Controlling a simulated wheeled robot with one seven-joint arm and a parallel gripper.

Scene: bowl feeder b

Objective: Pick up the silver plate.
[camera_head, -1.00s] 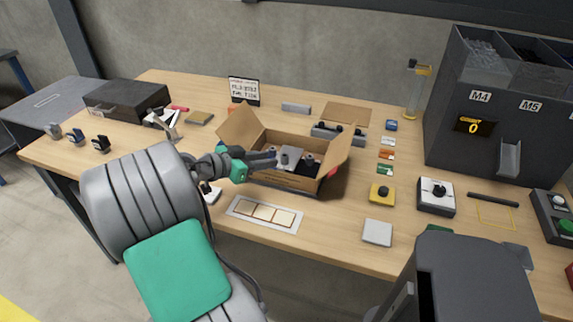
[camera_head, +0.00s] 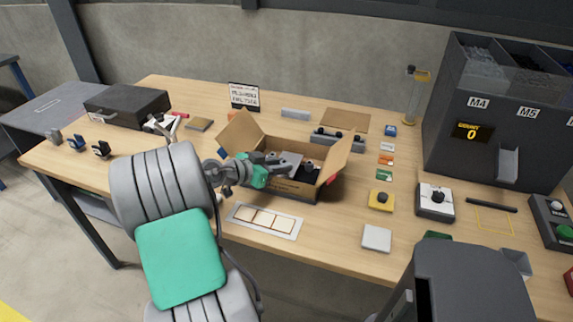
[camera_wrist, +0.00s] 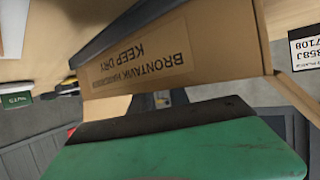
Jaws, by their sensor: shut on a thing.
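The silver plate (camera_head: 291,160) is a small grey piece at the open top of the cardboard box (camera_head: 303,190). It looks tilted, and its lower part is hidden by my gripper and the box. My gripper (camera_head: 284,166) reaches over the box's left side and is shut on the plate. Whether the plate is clear of the box floor cannot be told. In the wrist view the box (camera_wrist: 175,52) fills the upper middle with its lettering upside down, and the jaws and plate are not clearly seen.
Raised flaps stand at the box's left and right. A white tray with cream squares (camera_head: 264,221) lies in front. A yellow button box (camera_head: 381,200) and a white square (camera_head: 376,238) lie to the right. The dark bin unit (camera_head: 500,115) stands at the right back.

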